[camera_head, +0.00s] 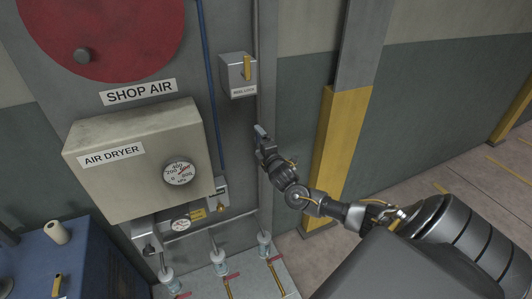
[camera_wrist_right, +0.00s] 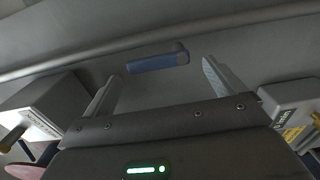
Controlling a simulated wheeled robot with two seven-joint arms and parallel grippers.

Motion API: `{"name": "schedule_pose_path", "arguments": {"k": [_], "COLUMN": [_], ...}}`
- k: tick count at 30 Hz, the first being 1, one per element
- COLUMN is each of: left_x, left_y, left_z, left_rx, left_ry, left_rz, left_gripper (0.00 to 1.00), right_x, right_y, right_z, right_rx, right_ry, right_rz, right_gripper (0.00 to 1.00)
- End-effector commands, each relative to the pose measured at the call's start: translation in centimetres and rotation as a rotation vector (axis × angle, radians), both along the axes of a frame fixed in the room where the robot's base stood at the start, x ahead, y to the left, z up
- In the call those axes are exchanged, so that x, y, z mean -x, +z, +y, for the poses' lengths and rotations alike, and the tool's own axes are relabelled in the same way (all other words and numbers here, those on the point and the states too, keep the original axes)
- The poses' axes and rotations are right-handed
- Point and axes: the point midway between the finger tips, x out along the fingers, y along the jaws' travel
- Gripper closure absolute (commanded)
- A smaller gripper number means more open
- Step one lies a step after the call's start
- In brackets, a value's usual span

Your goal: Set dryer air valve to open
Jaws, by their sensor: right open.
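My right gripper (camera_head: 264,138) is in front of the grey panel, below the upper valve box and right of the air dryer box (camera_head: 135,160). In the right wrist view its two fingers (camera_wrist_right: 160,78) are apart with nothing held. A blue lever-like handle (camera_wrist_right: 157,61) lies beyond the fingertips, between them in the picture and roughly parallel to a pipe. I cannot tell whether the fingers reach around it. In the head view the gripper largely hides this spot. No readable label marks the dryer air valve. My left gripper is out of view.
The upper valve box (camera_head: 238,75) has a yellow handle (camera_head: 247,67). A gauge (camera_head: 180,173) is on the dryer box, with valve fittings (camera_head: 220,195) below. A red reel (camera_head: 105,30), blue cabinet (camera_head: 50,262) and yellow post (camera_head: 335,150) surround the panel.

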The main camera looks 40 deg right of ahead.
Motion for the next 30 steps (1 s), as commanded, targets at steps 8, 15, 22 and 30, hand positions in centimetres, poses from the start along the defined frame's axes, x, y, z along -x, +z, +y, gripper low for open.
{"name": "schedule_pose_path", "arguments": {"k": [8,15,22,30], "left_x": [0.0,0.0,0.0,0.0], "left_y": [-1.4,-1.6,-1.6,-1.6], "left_z": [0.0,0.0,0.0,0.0], "left_rx": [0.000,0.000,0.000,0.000], "left_ry": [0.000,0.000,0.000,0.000], "left_rz": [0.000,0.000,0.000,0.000], "left_gripper": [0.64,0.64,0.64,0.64], "right_x": [5.1,6.9,7.0,7.0], "right_y": [-0.3,0.0,0.0,0.0], "right_z": [1.5,2.0,2.1,2.1], "right_rx": [-0.001,0.001,0.001,0.001], "right_ry": [0.001,0.000,-0.001,0.000], "right_rz": [0.002,0.000,0.001,0.000], "right_gripper": [0.05,0.05,0.05,0.05]}}
